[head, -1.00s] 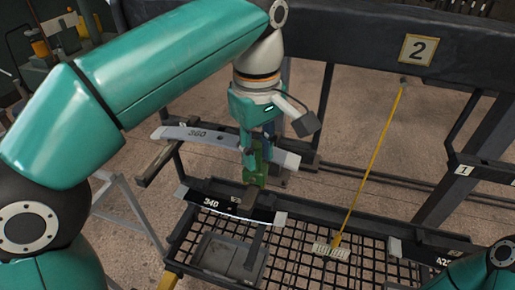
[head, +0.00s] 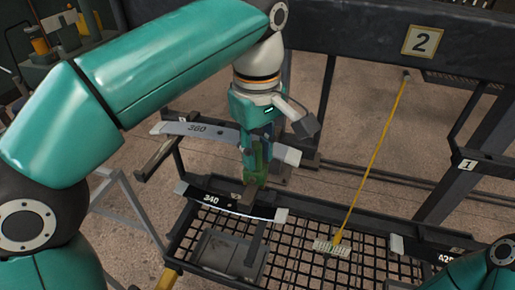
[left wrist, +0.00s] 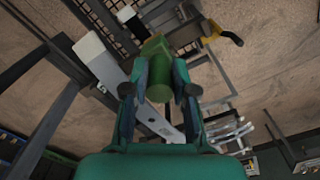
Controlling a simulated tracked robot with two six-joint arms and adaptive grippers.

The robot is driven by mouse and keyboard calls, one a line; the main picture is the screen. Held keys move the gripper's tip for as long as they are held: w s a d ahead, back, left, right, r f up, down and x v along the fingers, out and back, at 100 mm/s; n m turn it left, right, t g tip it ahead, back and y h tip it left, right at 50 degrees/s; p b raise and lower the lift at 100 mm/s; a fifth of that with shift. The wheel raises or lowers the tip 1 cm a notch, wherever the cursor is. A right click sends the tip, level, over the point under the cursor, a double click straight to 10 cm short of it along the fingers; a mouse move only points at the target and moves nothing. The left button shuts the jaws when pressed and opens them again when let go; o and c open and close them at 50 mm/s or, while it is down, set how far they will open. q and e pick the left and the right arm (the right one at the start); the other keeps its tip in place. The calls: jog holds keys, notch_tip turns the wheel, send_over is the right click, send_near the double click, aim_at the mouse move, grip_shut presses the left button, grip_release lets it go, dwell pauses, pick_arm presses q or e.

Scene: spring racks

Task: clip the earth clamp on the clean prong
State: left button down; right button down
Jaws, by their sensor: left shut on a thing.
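My left gripper (head: 257,150) is shut on a green clamp (head: 253,173), which I take to be the earth clamp. The clamp hangs below the fingers, in front of the grey leaf spring marked 360 (head: 195,129). It also shows between the fingers in the left wrist view (left wrist: 158,72). Behind and above the dark spring marked 340 (head: 212,200), it overlaps the rack bars in the picture. I cannot tell whether it touches a bar or which prong is the clean one. My right gripper is out of view.
A mesh basket (head: 375,262) with a grey box (head: 228,252) lies below. A yellow cord (head: 375,165) with a pale tag (head: 331,248) hangs from the dark beam (head: 355,32), which bears a number 2 plate (head: 424,40). A number 1 plate (head: 467,164) is at right.

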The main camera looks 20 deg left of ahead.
pick_arm(q)
jog(key=c, duration=0.8)
grip_release()
jog(key=shift+c, duration=0.2)
jog(key=shift+f, duration=0.1)
